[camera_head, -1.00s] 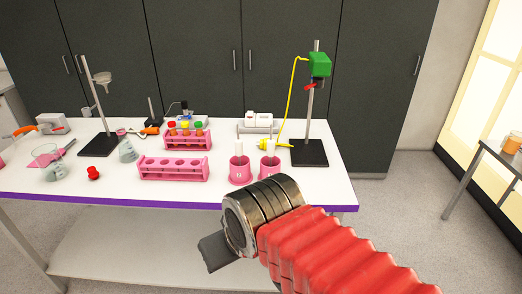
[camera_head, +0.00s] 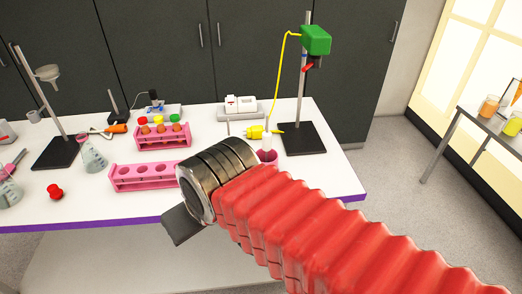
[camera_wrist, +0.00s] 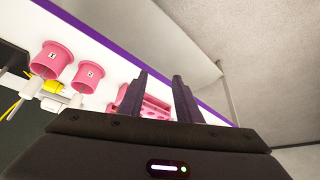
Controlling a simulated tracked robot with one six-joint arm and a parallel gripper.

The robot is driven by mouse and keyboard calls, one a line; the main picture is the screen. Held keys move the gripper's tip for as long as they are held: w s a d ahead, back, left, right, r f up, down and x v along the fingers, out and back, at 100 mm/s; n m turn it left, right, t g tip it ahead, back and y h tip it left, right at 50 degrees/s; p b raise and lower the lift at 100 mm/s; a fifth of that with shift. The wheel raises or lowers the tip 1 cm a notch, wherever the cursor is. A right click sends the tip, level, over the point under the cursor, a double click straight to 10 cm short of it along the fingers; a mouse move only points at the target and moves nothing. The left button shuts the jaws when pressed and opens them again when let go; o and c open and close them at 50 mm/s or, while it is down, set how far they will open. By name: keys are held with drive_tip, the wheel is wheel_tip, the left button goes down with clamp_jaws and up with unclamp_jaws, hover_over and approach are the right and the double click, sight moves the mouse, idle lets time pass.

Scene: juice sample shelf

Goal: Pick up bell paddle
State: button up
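I cannot pick out a bell paddle for certain in either view. My gripper (camera_wrist: 160,76) shows in the wrist view with its two dark fingers apart and nothing between them. In the head view my red-sleeved arm hides part of the table's front. Only the dark end of my gripper (camera_head: 183,225) shows there, in front of the purple table edge. In the wrist view the fingers overlap a pink rack (camera_wrist: 156,103), which lies beyond them.
The white table (camera_head: 95,205) holds a pink rack (camera_head: 148,183), a rack with coloured caps (camera_head: 163,142), a flask (camera_head: 92,157), a red stopper (camera_head: 55,191), and a stand with a green box (camera_head: 316,40). Pink cups (camera_wrist: 52,58) show in the wrist view. A side table (camera_head: 463,125) holds drinks.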

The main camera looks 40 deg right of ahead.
drive_tip(key=shift+o, duration=0.5)
drive_tip(key=shift+o, duration=1.1)
drive_tip(key=shift+d+f, duration=0.1)
drive_tip(key=shift+d, duration=0.1)
drive_tip(key=w+d+f+n+t+y, duration=0.1)
drive_tip(key=w+d+y, duration=0.25)
drive_tip(key=d, duration=0.45)
drive_tip(key=w+d+f+n+t+y, duration=0.15)
drive_tip(key=w+d, duration=0.25)
drive_tip(key=d, duration=0.4)
drive_tip(key=s+d+t+h, duration=0.1)
drive_tip(key=d+t, duration=0.1)
drive_tip(key=d, duration=0.6)
drive_tip(key=s+d+r+t+h, duration=0.1)
drive_tip(key=d+t, duration=0.2)
drive_tip(key=d, duration=0.6)
drive_tip(key=shift+s+d+r+h, duration=0.2)
drive_tip(key=shift+s+r+h, duration=0.1)
drive_tip(key=shift+s, duration=0.05)
drive_tip(key=shift+w+a+m, duration=0.1)
drive_tip(key=shift+w+m, duration=0.05)
drive_tip(key=shift+m, duration=0.1)
